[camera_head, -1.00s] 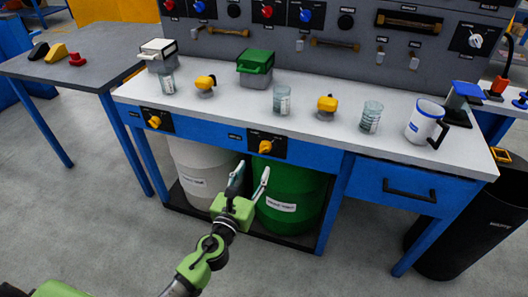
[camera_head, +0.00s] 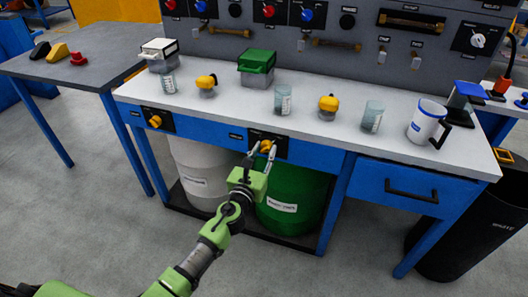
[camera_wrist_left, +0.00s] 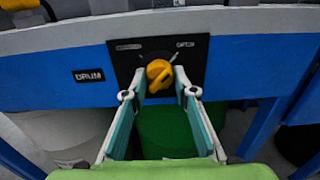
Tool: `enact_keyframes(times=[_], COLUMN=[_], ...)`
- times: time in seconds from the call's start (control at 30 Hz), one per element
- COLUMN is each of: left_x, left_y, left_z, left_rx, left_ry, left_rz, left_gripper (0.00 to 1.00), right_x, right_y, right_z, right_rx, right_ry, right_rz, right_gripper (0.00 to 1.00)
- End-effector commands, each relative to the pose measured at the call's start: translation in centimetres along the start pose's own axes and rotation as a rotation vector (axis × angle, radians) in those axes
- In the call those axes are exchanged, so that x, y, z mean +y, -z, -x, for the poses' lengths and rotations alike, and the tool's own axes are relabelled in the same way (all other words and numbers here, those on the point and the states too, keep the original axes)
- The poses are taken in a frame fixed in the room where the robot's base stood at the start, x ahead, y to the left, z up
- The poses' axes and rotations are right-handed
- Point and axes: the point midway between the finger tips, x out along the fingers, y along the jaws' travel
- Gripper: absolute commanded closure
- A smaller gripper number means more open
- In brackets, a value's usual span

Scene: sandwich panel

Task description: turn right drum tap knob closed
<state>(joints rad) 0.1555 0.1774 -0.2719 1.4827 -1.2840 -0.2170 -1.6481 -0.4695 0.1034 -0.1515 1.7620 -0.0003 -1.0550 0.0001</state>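The right drum tap knob (camera_head: 267,146) is yellow and sits on a black plate on the blue front of the bench, above the green drum (camera_head: 294,207). It also shows in the left wrist view (camera_wrist_left: 159,73), tilted on its plate, with a label at each upper side of the plate. My left gripper (camera_head: 262,151) is at the knob with its fingers apart. In the left wrist view the fingertips (camera_wrist_left: 158,88) are at either side of the knob's lower part; I cannot tell whether they touch it. My right gripper is in neither view.
A second yellow knob (camera_head: 155,121) sits on the left of the bench front, above a white drum (camera_head: 195,178). A drawer with a dark handle (camera_head: 410,191) is at the right. Beakers, yellow-topped items and a mug (camera_head: 427,121) stand on the bench top.

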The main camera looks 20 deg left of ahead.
Motion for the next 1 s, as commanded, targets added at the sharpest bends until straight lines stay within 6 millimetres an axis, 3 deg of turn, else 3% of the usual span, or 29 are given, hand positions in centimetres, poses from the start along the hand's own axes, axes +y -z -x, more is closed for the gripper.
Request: enact_keyframes(times=[0.47, 1.0], left_x=[0.0, -0.1], left_y=[0.1, 0.1], left_z=[0.0, 0.0], left_rx=[0.000, 0.000], left_ry=[0.000, 0.000], left_rz=[0.055, 0.490], left_gripper=[0.95, 0.95], right_x=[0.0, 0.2], right_y=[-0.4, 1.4], right_z=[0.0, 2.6], right_rx=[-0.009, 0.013], right_ry=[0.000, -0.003], right_rz=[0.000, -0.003], right_gripper=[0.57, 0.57])
